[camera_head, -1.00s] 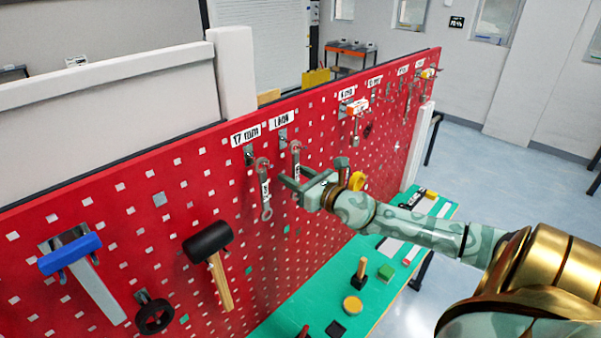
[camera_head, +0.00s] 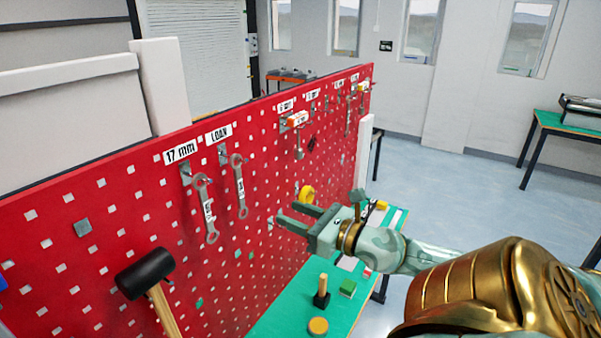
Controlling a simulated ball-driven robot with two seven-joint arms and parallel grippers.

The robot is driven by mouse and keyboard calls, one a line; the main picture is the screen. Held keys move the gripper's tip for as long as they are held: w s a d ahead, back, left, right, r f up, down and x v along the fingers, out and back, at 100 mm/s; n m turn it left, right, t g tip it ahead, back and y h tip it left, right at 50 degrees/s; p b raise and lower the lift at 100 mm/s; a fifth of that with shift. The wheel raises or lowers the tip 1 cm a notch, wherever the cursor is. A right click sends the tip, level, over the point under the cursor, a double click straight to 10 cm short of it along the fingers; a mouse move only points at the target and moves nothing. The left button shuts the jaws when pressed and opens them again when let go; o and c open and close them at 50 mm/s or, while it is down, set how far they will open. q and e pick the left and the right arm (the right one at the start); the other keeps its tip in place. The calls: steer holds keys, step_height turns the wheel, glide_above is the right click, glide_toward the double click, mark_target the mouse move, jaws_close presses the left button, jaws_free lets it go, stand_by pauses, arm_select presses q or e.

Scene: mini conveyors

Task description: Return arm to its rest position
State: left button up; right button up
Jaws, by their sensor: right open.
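My right gripper (camera_head: 288,217) is open and empty in the middle of the head view. Its arm comes in from the lower right. It is in front of the red pegboard, to the right of two hanging wrenches and apart from them. One wrench (camera_head: 206,208) hangs under the "17 mm" label. The other wrench (camera_head: 239,187) hangs under the "LOAN" label. My left gripper is not in view.
The red pegboard (camera_head: 95,205) runs along the left. A black mallet (camera_head: 144,273) hangs on it at lower left. Open floor lies right.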

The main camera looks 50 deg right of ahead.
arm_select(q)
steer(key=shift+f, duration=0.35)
arm_select(e)
steer(key=shift+s, duration=0.4)
